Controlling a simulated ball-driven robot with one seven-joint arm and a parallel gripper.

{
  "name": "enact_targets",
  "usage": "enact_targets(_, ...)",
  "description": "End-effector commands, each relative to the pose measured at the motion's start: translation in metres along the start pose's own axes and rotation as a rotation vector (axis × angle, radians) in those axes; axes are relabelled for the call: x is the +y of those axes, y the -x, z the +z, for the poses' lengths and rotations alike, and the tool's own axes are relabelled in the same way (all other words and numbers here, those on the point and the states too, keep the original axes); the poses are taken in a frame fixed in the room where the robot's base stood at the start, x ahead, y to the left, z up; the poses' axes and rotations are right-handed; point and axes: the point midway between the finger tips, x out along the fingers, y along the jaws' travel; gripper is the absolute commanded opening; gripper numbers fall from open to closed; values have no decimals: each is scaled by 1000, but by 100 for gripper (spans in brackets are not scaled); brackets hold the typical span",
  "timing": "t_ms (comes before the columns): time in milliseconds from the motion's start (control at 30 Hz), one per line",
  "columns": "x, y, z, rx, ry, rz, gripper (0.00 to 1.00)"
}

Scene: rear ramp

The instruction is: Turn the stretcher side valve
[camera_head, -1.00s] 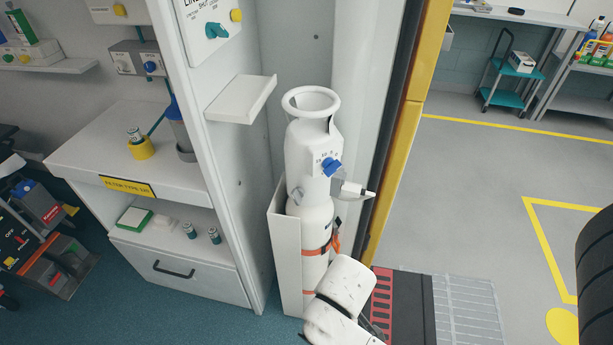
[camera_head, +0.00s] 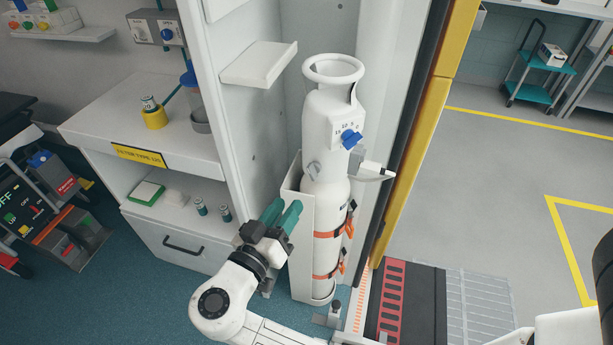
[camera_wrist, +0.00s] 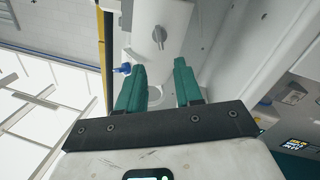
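A white cylinder (camera_head: 326,220) stands upright in a holder, held by orange straps. A small grey knob (camera_head: 314,171) is on its left side, and a blue knob (camera_head: 351,139) is on its front. I cannot tell which knob the task calls the stretcher side valve. My gripper (camera_head: 284,206), with green fingers, is low and left of the cylinder, apart from both knobs. In the wrist view, the grey knob (camera_wrist: 158,38) is beyond the gap between the fingers (camera_wrist: 160,66). The gripper is open and empty. The blue knob (camera_wrist: 122,69) shows beside the left finger.
The white holder (camera_head: 299,245) has a side wall close to my gripper. A shelf (camera_head: 259,64) juts out above. A counter with a drawer (camera_head: 182,246) stands at left. A yellow door edge (camera_head: 410,160) is right of the cylinder, with a ramp (camera_head: 478,307) below it.

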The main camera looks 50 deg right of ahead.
Motion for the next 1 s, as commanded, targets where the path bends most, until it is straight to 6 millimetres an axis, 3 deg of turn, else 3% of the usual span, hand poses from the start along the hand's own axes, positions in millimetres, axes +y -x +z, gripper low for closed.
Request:
enact_targets(300,2,-57,0,-4,4,4,35)
enact_targets(500,1,-85,0,-4,3,2,35)
enact_targets(700,1,-98,1,-4,4,0,35)
enact_targets(1000,1,-98,1,-4,4,0,33)
